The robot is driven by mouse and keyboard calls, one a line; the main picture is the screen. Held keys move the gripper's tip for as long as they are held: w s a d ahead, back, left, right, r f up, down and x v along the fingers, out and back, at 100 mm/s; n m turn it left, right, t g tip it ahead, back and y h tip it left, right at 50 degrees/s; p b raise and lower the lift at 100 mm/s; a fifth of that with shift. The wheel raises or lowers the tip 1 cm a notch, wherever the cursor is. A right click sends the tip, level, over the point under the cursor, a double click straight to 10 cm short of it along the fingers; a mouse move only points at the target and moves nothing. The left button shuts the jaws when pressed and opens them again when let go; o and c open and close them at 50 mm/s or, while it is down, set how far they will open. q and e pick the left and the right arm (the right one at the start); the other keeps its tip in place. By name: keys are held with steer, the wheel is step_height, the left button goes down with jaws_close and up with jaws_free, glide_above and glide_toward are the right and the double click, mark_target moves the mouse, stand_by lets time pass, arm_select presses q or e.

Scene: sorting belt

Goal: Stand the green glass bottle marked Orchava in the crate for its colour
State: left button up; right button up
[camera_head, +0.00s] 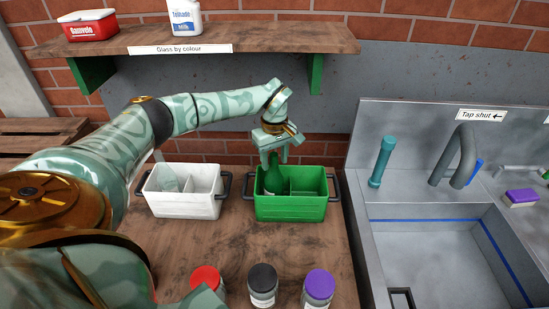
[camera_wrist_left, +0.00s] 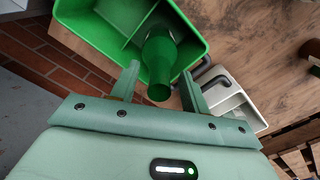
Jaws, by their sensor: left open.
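A green glass bottle (camera_head: 273,181) stands about upright in the left compartment of the green crate (camera_head: 291,211). Its neck also shows in the left wrist view (camera_wrist_left: 159,74), inside the crate (camera_wrist_left: 95,28). No marking on the bottle can be read. My left gripper (camera_head: 274,158) is directly above the bottle. In the left wrist view its two fingers (camera_wrist_left: 160,84) are apart, one on each side of the bottle's neck, with a gap visible at each side. My right gripper is not in view.
A white crate (camera_head: 184,207) holding a clear glass item (camera_head: 169,181) stands left of the green one. Jars with red (camera_head: 206,278), black (camera_head: 263,278) and purple (camera_head: 319,284) lids stand at the front. A shelf (camera_head: 280,38) hangs above; a sink (camera_head: 440,212) is at right.

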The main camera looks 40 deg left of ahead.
arm_select(q)
step_height(320, 180, up, 12)
steer(key=p, duration=0.2)
steer(key=shift+r, duration=0.15)
